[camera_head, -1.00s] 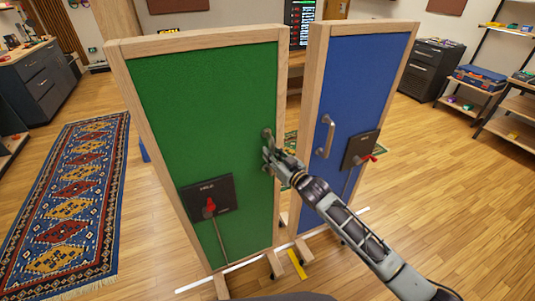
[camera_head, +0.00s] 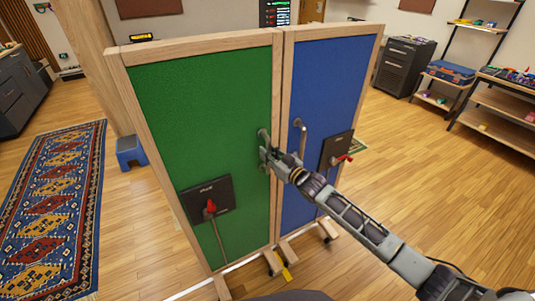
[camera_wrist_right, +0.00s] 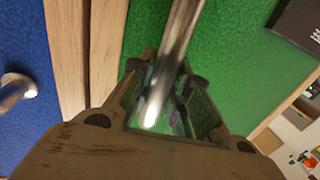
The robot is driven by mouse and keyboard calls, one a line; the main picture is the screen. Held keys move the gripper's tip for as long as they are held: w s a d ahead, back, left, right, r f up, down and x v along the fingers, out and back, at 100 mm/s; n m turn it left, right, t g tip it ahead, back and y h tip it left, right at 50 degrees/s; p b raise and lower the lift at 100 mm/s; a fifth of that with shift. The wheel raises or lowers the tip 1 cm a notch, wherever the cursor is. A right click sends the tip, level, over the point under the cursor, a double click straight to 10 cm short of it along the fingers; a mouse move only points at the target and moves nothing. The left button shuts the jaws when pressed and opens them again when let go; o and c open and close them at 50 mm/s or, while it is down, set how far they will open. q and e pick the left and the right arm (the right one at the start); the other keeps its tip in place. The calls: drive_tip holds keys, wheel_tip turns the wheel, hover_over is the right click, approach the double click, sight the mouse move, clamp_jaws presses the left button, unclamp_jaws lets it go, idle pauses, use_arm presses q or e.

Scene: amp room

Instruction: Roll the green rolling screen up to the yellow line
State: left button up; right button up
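The green rolling screen (camera_head: 205,110) stands upright in a light wood frame and also fills much of the right wrist view (camera_wrist_right: 235,60). My right gripper (camera_head: 266,152) is at the upright metal handle near its right edge. In the right wrist view the handle (camera_wrist_right: 178,40) runs between the fingers, which look closed around it. A short piece of the yellow line (camera_head: 288,275) shows on the floor by the feet of the screens; the rest is hidden. My left gripper is not in view.
A blue screen (camera_head: 335,85) with its own handle stands directly right of the green one, frames almost touching. A patterned rug (camera_head: 55,205) lies at left, with a blue stool (camera_head: 130,152) behind. Shelves (camera_head: 500,95) stand at right. The floor at right is clear.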

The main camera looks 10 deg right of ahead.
drive_tip(key=o, duration=0.5)
drive_tip(key=shift+w+d, duration=0.1)
drive_tip(key=shift+d, duration=0.35)
drive_tip(key=shift+a, duration=0.15)
drive_tip(key=shift+s, duration=0.2)
drive_tip(key=shift+v, duration=5.85)
drive_tip(key=shift+d, duration=0.2)
